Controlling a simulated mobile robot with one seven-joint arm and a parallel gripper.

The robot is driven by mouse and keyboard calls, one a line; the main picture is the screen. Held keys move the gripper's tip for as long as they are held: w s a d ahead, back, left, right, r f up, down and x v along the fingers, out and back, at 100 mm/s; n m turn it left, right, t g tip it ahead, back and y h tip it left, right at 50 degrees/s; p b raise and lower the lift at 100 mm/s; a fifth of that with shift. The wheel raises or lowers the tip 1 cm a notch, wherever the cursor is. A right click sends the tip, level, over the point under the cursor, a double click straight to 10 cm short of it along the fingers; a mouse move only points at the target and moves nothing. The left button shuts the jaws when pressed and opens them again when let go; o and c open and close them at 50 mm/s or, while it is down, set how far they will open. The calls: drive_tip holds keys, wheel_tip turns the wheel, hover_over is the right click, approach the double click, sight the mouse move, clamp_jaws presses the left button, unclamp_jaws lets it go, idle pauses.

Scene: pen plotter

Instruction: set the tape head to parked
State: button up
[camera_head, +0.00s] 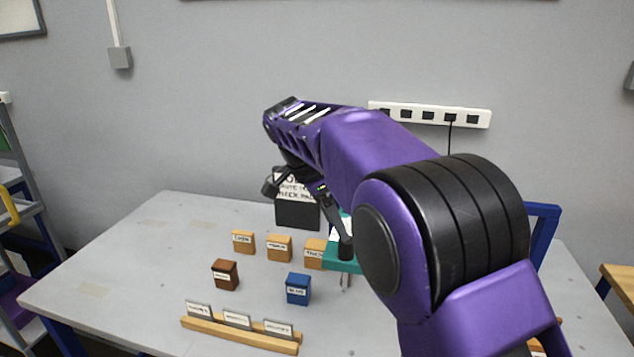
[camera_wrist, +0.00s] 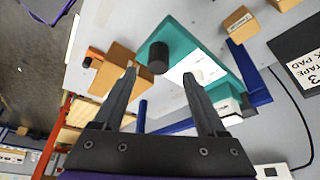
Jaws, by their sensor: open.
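The teal plotter body (camera_wrist: 182,38) lies under my gripper in the wrist view, with a white labelled plate (camera_wrist: 197,68) on it. A black cylindrical knob (camera_wrist: 158,57) stands on the teal body, between and just beyond my fingertips in the picture; contact cannot be told. Which part is the tape head is not clear. My gripper (camera_wrist: 160,75) is open and empty. In the head view the teal body (camera_head: 341,266) shows only partly, because my arm hides most of it, and my gripper (camera_head: 308,215) is over the table near it.
Three tan labelled blocks (camera_head: 279,248), a brown block (camera_head: 225,274) and a blue block (camera_head: 298,289) stand on the grey table (camera_head: 110,260). A wooden rack (camera_head: 240,336) with grey cards lies in front. A black labelled box (camera_head: 297,214) stands behind. The table's left side is clear.

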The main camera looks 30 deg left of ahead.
drive_tip(key=p+v, duration=0.1)
drive_tip(key=v, duration=1)
drive_tip(key=shift+s, duration=0.1)
